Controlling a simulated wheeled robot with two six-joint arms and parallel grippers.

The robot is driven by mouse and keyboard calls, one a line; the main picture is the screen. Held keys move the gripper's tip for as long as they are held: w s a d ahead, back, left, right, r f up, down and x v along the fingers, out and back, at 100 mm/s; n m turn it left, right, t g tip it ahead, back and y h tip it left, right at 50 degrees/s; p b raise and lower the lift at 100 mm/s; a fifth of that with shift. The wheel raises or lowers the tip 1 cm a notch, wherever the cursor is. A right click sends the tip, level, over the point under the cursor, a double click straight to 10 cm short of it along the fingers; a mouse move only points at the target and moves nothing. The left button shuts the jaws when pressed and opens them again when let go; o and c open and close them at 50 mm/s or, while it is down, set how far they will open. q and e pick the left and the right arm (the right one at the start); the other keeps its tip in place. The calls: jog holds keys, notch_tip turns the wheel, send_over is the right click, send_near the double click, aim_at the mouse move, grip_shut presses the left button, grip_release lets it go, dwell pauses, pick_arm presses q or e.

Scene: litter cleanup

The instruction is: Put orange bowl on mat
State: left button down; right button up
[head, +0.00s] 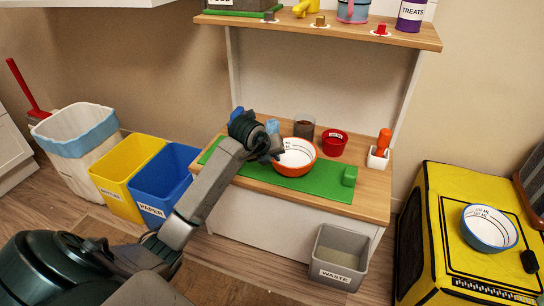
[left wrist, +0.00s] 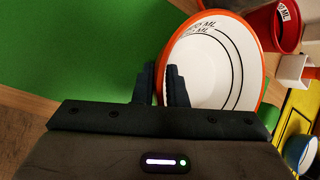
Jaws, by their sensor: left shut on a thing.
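The orange bowl (head: 309,168), white inside with dark ring marks, is over the green mat (head: 295,184) on the wooden shelf. My left gripper (head: 277,152) is shut on the bowl's left rim. In the left wrist view, the fingers (left wrist: 161,84) are at the orange rim of the bowl (left wrist: 205,75), with the mat (left wrist: 65,50) to the left. I cannot tell whether the bowl's base touches the mat. My right gripper is not in view.
A grey waste bin (head: 337,262) stands below. A blue bowl (head: 489,228) sits on the yellow box (head: 440,245).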

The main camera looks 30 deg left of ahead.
pick_arm(q)
jog(key=shift+f, duration=0.2)
jog(key=c, duration=0.8)
grip_release()
